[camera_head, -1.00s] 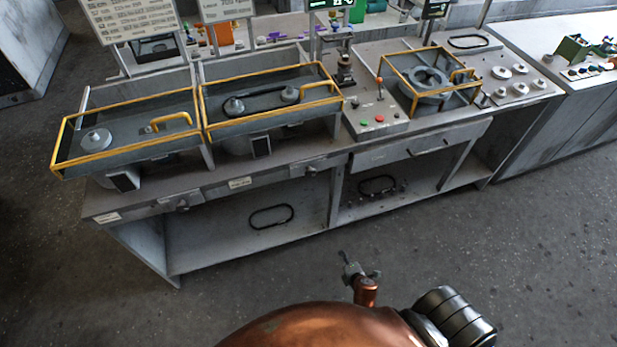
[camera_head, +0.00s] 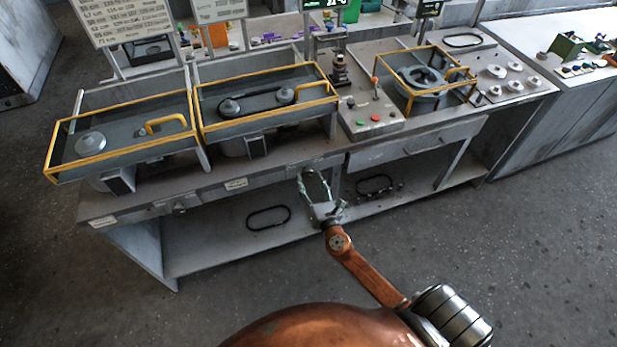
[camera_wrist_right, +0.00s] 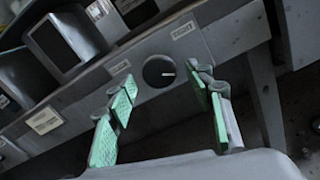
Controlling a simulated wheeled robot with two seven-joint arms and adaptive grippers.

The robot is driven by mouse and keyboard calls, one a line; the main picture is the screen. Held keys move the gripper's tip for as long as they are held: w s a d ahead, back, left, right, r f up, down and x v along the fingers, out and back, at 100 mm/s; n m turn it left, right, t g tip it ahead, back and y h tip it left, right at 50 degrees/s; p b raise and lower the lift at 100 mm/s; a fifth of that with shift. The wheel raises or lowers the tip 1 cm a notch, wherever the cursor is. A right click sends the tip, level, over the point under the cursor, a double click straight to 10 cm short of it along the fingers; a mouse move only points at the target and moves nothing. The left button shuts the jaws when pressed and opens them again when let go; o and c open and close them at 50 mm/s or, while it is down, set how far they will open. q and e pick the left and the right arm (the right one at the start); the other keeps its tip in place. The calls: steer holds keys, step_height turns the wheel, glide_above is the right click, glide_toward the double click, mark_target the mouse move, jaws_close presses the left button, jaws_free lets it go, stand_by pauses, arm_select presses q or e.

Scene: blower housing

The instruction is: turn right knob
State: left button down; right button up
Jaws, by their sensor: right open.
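My right gripper (camera_head: 314,177) is raised in front of the bench's front edge, right of its middle. In the head view it covers the place of the right knob. In the right wrist view, the knob (camera_wrist_right: 158,71) is a dark round disc with a short white mark, set in the grey front panel. My right gripper (camera_wrist_right: 164,90) is open there, its green-padded fingers apart on either side of the knob's line of sight. The knob lies beyond the fingertips, and no contact shows. Another knob (camera_head: 181,204) sits further left on the bench front. My left gripper is not in view.
The grey bench (camera_head: 210,192) carries yellow-framed covers (camera_head: 122,166) and a control panel (camera_head: 372,128) with green and red buttons. A drawer (camera_head: 410,148) is right of my right gripper. Black belts (camera_head: 268,217) lie on the lower shelf. The floor in front is clear.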

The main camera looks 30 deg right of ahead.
steer(key=shift+x, duration=0.8)
steer(key=shift+c, duration=0.4)
steer(key=c, duration=1.1)
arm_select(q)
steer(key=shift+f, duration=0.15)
arm_select(e)
steer(key=shift+f, duration=0.1)
steer(key=m+b, duration=0.2)
steer(key=m, duration=0.1)
steer(key=shift+m, duration=0.3)
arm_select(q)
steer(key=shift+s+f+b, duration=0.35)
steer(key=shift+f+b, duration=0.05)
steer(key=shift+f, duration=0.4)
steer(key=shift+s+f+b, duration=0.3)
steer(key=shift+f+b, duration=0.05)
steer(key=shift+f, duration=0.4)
arm_select(e)
steer(key=shift+a+m, duration=0.1)
steer(key=shift+m, duration=1.9)
